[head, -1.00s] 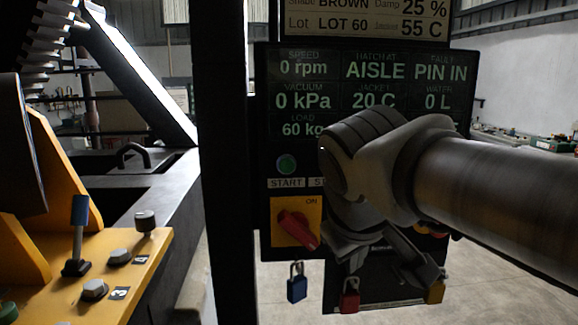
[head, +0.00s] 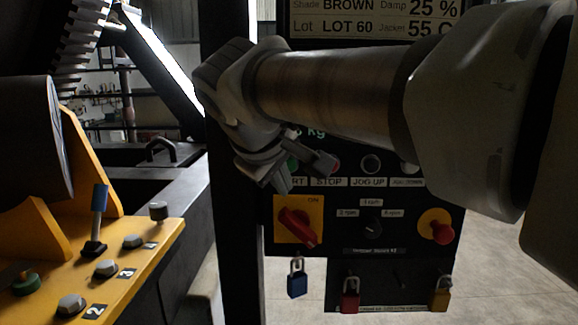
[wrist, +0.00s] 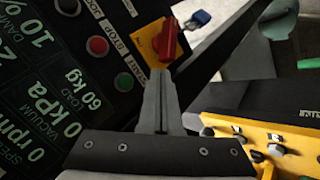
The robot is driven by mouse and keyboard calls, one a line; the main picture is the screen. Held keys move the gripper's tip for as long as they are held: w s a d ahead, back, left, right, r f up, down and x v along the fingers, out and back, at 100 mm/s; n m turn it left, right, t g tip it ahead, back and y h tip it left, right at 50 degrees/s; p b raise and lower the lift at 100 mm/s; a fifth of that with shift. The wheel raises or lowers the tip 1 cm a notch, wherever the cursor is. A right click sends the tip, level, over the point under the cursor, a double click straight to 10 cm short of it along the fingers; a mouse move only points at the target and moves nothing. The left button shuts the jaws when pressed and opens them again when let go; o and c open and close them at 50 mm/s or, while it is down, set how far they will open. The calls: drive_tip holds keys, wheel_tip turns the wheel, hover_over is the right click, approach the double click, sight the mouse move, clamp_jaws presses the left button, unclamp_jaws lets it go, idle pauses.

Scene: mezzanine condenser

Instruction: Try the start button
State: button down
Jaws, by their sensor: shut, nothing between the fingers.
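The green start button (wrist: 124,82) sits on the dark control panel beside the START label, left of my gripper in the wrist view. In the head view only a green sliver of the start button (head: 292,165) shows behind my gripper (head: 305,178). My gripper, also in the wrist view (wrist: 160,74), is shut and empty, its fingertips in front of the panel near the red rotary switch. I cannot tell whether they touch anything. The red stop button (wrist: 97,46) is beside the start button. The display reads 0 rpm, 0 kPa and 60 kg in the wrist view.
A red mushroom button (head: 441,232) is at lower right. Blue (head: 297,285), red (head: 349,294) and yellow padlocks (head: 440,294) hang below. A dark post (head: 238,230) stands left, beyond it a yellow console (head: 130,265).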

sight(289, 165)
drive_tip(key=shift+w, duration=0.1)
drive_tip(key=w+p, duration=0.3)
drive_tip(key=w, duration=0.5)
drive_tip(key=shift+w+d, duration=0.15)
drive_tip(key=shift+w, duration=0.2)
idle(1.9)
drive_tip(key=shift+w+p, duration=0.4)
drive_tip(key=shift+w, duration=0.45)
idle(0.6)
drive_tip(key=shift+s, duration=0.9)
drive_tip(key=shift+b, duration=0.3)
